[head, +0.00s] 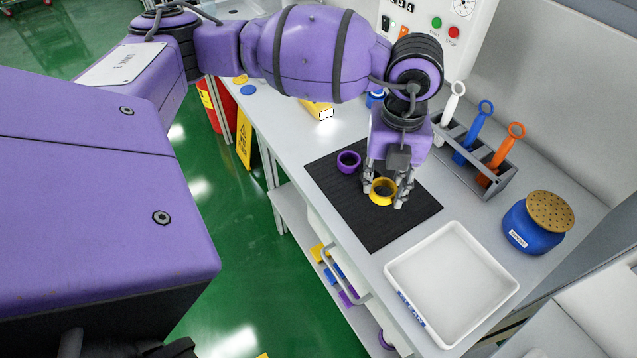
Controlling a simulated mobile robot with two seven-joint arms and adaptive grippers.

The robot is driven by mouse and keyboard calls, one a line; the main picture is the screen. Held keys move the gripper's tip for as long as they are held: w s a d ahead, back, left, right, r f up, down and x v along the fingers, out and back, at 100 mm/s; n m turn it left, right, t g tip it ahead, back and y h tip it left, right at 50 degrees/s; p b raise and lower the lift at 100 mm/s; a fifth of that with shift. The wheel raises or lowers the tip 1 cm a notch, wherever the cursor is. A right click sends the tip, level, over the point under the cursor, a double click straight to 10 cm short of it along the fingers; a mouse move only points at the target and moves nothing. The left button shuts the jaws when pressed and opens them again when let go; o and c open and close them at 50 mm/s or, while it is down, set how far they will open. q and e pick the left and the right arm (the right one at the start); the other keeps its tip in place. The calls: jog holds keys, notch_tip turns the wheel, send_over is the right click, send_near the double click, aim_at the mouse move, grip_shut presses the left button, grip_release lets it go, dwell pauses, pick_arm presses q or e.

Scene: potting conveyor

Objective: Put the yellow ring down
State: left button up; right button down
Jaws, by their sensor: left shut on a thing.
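The yellow ring (382,197) is between the fingers of my left gripper (385,194), which is shut on it. The gripper points down over the black mat (413,222). I cannot tell whether the ring touches the mat or is held just above it. A purple ring (348,162) lies on the mat to the left of the gripper, apart from it. My right gripper is not in view.
A white tray (493,270) lies in front of the mat. A blue jar (527,232) with a perforated lid stands at the right. A grey rack (496,186) holds white, blue and orange tools behind the mat. The mat's front part is bare.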

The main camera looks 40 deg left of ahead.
aim_at(387, 209)
pick_arm(q)
jog(key=shift+w+d+f, duration=0.45)
jog(key=shift+d+f, duration=0.25)
jog(key=shift+f, duration=0.15)
jog(key=f, duration=0.3)
jog(key=shift+w+d, duration=0.1)
jog(key=shift+d, duration=0.15)
jog(key=shift+f, duration=0.2)
jog(key=o, duration=1.1)
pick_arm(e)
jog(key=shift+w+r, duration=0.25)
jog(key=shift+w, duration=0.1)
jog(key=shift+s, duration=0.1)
